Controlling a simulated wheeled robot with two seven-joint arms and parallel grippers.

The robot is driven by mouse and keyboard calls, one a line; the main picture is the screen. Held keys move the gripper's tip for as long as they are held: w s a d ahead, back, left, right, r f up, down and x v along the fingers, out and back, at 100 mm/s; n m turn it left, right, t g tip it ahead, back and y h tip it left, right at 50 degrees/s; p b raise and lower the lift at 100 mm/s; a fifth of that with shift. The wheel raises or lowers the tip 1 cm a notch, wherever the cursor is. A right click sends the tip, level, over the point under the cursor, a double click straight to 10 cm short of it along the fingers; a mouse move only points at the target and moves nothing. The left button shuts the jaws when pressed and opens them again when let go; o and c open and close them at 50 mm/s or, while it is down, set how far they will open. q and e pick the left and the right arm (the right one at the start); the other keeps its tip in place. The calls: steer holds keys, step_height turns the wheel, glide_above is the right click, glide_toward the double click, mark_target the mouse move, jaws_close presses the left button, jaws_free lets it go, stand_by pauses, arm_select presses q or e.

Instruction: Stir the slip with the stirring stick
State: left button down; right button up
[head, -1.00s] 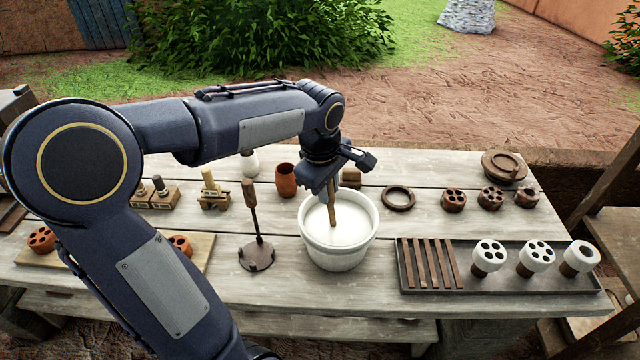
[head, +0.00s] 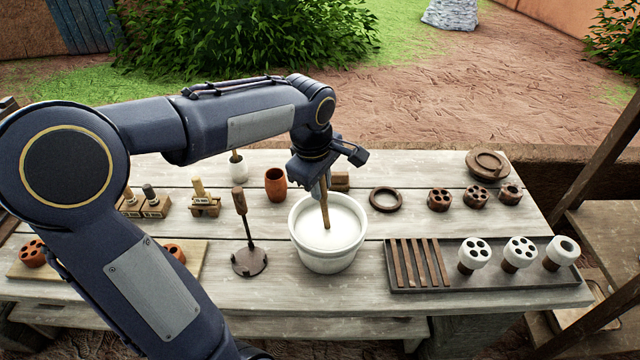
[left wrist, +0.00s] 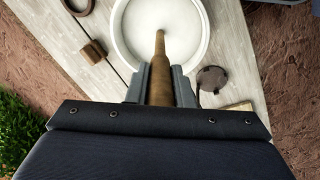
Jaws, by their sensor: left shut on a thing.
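A white bucket of pale slip (head: 327,262) stands on the plank table in the head view. My left gripper (head: 322,186) is above it, shut on the wooden stirring stick (head: 325,212). In the left wrist view the stick (left wrist: 160,62) runs from between the two fingers into the slip, inside the bucket's rim (left wrist: 203,52). Its submerged tip is hidden. My right gripper does not show.
A dark tray (head: 480,284) with brown strips and white-topped pieces lies right of the bucket. A stand with an upright handle (head: 249,262) is close on the left. A brown cup (head: 276,184) and a dark ring (head: 386,199) stand behind.

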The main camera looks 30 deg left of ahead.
arm_select(q)
steer(key=shift+r+p, duration=2.35)
steer(key=shift+r, duration=0.9)
step_height(320, 180, up, 5)
steer(key=p, duration=0.4)
